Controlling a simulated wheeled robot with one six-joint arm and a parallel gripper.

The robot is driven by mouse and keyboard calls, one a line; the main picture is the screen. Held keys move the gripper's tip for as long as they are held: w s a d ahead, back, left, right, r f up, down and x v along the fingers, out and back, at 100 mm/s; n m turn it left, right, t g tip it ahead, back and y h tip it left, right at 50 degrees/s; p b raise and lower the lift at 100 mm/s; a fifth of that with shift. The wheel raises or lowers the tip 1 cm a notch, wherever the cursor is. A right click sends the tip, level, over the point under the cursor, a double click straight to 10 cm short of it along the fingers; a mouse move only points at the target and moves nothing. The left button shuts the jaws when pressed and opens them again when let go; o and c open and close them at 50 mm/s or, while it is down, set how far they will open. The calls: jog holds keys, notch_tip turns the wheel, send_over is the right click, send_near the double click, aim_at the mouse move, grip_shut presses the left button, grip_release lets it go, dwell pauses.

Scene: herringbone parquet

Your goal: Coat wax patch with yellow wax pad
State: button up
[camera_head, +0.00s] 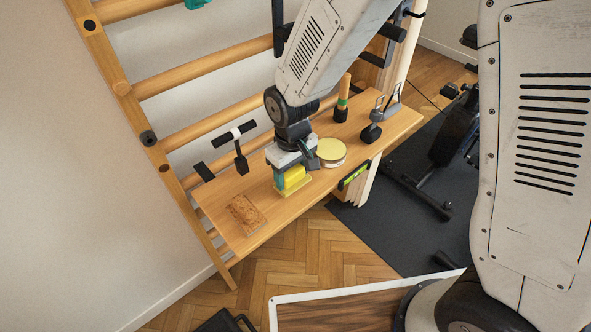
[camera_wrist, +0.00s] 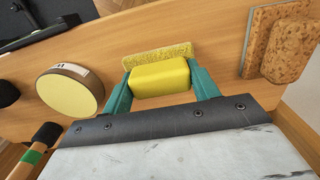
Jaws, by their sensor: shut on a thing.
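My gripper (camera_head: 291,172) is shut on the yellow wax pad (camera_head: 294,178), over the wooden shelf. In the wrist view, the pad's smooth yellow block (camera_wrist: 160,77) is between the teal fingers of my gripper (camera_wrist: 160,82), with a speckled yellow strip along its far edge. I cannot tell whether it touches the shelf. A brown, rough, cork-like patch (camera_head: 245,213) lies to the left of my gripper; it also shows at the right in the wrist view (camera_wrist: 290,48). I cannot tell if this is the wax patch. A round tin with a pale yellow top (camera_head: 330,149) stands right of my gripper.
The wooden shelf (camera_head: 222,192) is set against wall bars (camera_head: 192,75). A black T-handled tool (camera_head: 238,150) stands behind left; a green-banded wooden handle (camera_head: 342,102) and a metal-and-black device (camera_head: 374,126) are at the right. A green level (camera_head: 353,175) is at the front edge.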

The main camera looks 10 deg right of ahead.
aim_at(292, 172)
jog(key=shift+a+f, duration=0.1)
jog(key=shift+f, duration=0.05)
jog(key=o, duration=0.9)
notch_tip(292, 172, up, 7)
jog(key=shift+s, duration=0.1)
jog(key=shift+d+r, duration=0.2)
jog(key=shift+r, duration=0.3)
jog(key=s+d+r+m+t, duration=0.1)
jog(key=s+d+r+m, duration=0.1)
jog(key=s+d+r, duration=0.5)
jog(key=s+d+r+m, duration=0.3)
jog(key=s+d+r, duration=0.1)
jog(key=d+r, duration=0.5)
jog(key=shift+m, duration=0.9)
jog(key=s+d, duration=0.1)
jog(key=s, duration=0.1)
jog(key=s+d+r, duration=0.1)
jog(key=s+d, duration=0.1)
jog(key=s, duration=0.1)
jog(key=s+d, duration=0.2)
jog(key=s, duration=0.1)
jog(key=shift+s+d+r, duration=0.15)
jog(key=shift+r, duration=0.05)
